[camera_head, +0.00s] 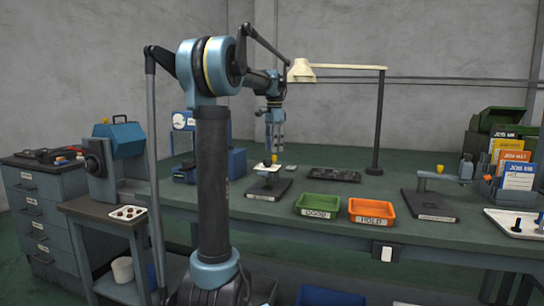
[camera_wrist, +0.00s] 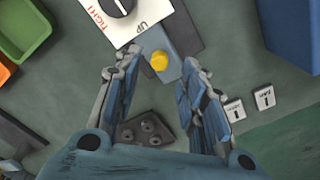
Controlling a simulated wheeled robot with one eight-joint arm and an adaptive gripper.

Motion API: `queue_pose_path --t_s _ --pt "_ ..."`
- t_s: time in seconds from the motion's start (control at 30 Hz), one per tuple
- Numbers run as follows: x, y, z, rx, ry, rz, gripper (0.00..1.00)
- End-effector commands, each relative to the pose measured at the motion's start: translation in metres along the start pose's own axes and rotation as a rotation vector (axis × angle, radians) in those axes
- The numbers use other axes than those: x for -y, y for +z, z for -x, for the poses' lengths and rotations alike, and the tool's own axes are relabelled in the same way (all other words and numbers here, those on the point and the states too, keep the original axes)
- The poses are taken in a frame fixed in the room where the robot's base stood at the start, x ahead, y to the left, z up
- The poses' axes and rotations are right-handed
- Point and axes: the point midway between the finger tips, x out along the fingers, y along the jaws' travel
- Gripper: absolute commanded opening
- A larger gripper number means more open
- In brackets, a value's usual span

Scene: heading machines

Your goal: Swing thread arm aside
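The thread arm (camera_wrist: 169,72) is a grey-blue bar with a round yellow knob (camera_wrist: 159,61) on it. In the head view the yellow knob (camera_head: 274,158) stands on a small fixture with a dark base (camera_head: 268,190) and a white plate. In the wrist view a white card (camera_wrist: 112,18) with a dark dial and the words "TIGHT" and "UP" lies beside the bar. My gripper (camera_wrist: 150,70) is open and empty, with the knob seen between its fingertips. In the head view my gripper (camera_head: 275,145) points down just above the knob. Contact cannot be told.
A green tray (camera_head: 318,207) and an orange tray (camera_head: 373,213) stand right of the fixture. A dark plate (camera_head: 333,175) lies behind them. A lamp post (camera_head: 377,125) rises at the back. A second fixture (camera_head: 430,195) with a yellow knob is at right. Blue equipment (camera_head: 237,163) stands left.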

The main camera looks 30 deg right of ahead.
Motion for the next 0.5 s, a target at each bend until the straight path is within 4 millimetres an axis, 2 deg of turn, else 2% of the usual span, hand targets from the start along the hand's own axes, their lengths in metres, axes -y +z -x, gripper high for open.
queue_pose_path --t_s 0.2,0.5 --pt "0.0 0.0 -0.028 0.0 0.0 0.0 0.38" --pt "0.0 0.0 -0.039 0.0 0.0 0.0 0.38"
